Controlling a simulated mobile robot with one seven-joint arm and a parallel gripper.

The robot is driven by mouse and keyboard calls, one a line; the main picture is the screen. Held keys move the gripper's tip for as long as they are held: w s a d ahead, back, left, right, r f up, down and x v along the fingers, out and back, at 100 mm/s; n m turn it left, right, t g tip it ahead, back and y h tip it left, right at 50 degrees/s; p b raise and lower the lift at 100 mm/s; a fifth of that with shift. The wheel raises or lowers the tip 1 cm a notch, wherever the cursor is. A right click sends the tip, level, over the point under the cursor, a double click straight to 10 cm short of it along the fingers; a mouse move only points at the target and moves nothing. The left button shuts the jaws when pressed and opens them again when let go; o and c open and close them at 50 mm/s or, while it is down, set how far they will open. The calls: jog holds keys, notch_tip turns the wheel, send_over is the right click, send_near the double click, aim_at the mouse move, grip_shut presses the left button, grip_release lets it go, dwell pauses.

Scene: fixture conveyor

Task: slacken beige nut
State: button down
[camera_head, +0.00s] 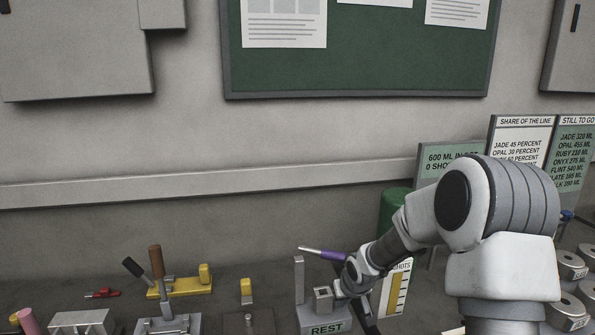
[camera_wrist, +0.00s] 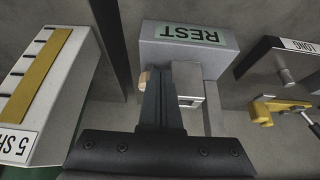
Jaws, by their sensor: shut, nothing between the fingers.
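My gripper (camera_wrist: 158,72) is shut and empty in the wrist view, its dark fingers pointing at a grey block stand (camera_wrist: 215,60) marked REST. A small beige piece (camera_wrist: 144,79) shows at the left edge of the fingers. It is mostly hidden, and I cannot tell whether it is the beige nut or whether the fingers touch it. In the head view the wrist of my arm is beside the REST stand (camera_head: 326,328), and my fingertips cannot be made out. No beige nut can be clearly picked out in that view.
A purple-handled tool (camera_head: 323,252) shows just above the REST stand. Yellow and grey fixtures with upright handles (camera_head: 157,262) stand to the left. A white-faced gauge with a yellow strip (camera_head: 396,290) is right of the stand. Round grey pieces (camera_head: 571,266) line the right edge.

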jog(key=shift+w, duration=0.3)
dwell(0.4)
jog(key=shift+d, duration=0.35)
jog(key=shift+w+d, duration=0.1)
jog(key=shift+d, duration=0.4)
jog(key=shift+w+d, duration=0.2)
jog(key=shift+d, duration=0.05)
dwell(0.4)
jog(key=shift+s+d, duration=0.1)
jog(key=shift+s, duration=0.05)
